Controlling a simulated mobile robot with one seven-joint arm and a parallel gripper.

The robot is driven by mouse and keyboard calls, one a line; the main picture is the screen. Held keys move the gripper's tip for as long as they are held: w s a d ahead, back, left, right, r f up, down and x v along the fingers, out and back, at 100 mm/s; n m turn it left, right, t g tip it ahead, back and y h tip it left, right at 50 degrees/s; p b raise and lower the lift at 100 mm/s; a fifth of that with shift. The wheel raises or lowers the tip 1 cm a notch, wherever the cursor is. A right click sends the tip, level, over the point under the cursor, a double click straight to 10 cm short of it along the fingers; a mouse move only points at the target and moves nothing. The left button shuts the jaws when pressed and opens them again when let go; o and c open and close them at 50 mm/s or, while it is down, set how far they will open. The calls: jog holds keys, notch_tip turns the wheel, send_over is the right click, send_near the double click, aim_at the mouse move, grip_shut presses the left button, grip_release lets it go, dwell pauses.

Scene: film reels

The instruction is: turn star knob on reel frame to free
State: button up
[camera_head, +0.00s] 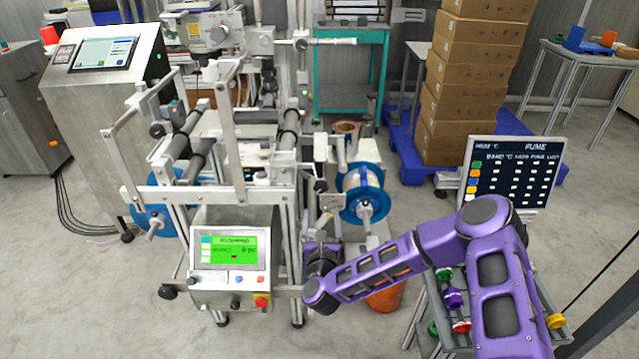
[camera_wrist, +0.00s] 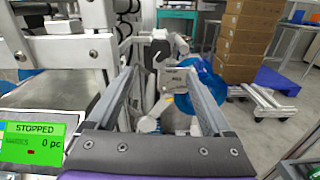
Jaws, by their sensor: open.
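The reel frame (camera_head: 290,222) is a metal machine frame in the middle of the head view. A blue reel with pale film (camera_head: 378,181) sits on its right side; the reel's blue flange also shows in the wrist view (camera_wrist: 208,85). A small dark knob (camera_wrist: 160,49) on a pale bracket shows just beyond my fingertips in the wrist view; I cannot make out its lobes or its setting. My gripper (camera_wrist: 160,80) is open, its two grey fingers spread toward the bracket. Nothing is clearly held between them. In the head view, my arm partly hides the gripper.
A green-screen control panel (camera_head: 228,250) stands left of my gripper, reading STOPPED in the wrist view (camera_wrist: 32,128). Another blue reel (camera_head: 153,217) is on the left. Stacked cartons (camera_head: 470,90) stand behind on a blue pallet. A dark display (camera_head: 510,172) stands at right.

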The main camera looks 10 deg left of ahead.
aim_at(321, 182)
jog(key=b+x, duration=0.1)
jog(key=x, duration=1.4)
jog(key=shift+w+a, duration=0.1)
jog(key=shift+w, duration=0.2)
jog(key=shift+c, duration=0.3)
grip_shut()
jog(key=shift+n, duration=1.7)
jog(key=shift+o, duration=0.3)
grip_release()
jog(key=p+v, duration=0.1)
jog(key=v, duration=1.6)
jog(key=shift+s, duration=0.3)
